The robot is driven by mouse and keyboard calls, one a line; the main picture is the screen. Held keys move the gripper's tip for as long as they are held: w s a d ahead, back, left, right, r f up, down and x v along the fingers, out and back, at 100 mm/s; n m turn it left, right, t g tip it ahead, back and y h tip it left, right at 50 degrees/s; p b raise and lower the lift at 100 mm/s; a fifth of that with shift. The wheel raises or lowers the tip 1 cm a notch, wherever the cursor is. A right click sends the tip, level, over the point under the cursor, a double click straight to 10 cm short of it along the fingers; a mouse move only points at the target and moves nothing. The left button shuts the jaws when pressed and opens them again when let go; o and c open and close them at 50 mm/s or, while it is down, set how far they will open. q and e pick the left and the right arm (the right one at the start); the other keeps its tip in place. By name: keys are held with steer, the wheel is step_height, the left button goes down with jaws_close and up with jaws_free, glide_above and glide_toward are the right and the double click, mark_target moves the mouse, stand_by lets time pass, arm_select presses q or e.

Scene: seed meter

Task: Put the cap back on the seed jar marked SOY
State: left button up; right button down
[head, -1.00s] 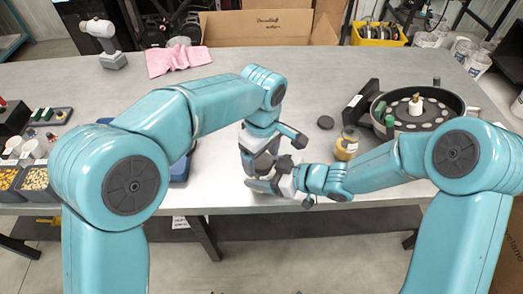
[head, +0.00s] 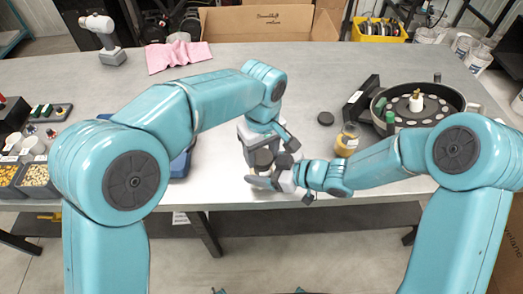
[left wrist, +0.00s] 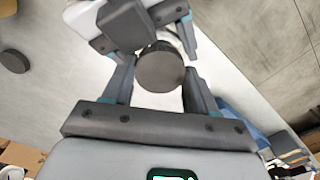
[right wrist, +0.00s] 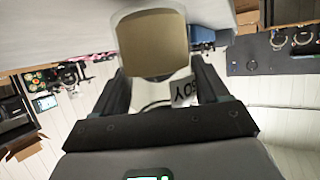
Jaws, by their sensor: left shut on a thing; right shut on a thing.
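My left gripper (head: 262,158) is shut on a dark round cap, which shows between its fingers in the left wrist view (left wrist: 160,70). My right gripper (head: 280,176) is beside and just below it, shut on the jar. In the right wrist view the jar shows a tan rounded face (right wrist: 152,44) and a white label reading SOY (right wrist: 183,92), upside down in the picture. In the head view the grippers mostly hide the jar. The cap is above or at the jar's top; I cannot tell whether they touch.
A yellow jar (head: 346,140) and a loose dark cap (head: 325,118) are on the table to the right, near the round seed meter (head: 450,97). Seed bins (head: 36,176) stand at the left. A pink cloth (head: 178,57) lies at the back.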

arm_select(q)
steer(key=o, duration=1.2)
steer(key=shift+c, duration=0.2)
steer(key=shift+r, duration=2.3)
steer(key=shift+c, duration=0.5)
step_height(320, 180, up, 4)
steer(key=n, duration=0.3)
steer(key=shift+f, duration=0.25)
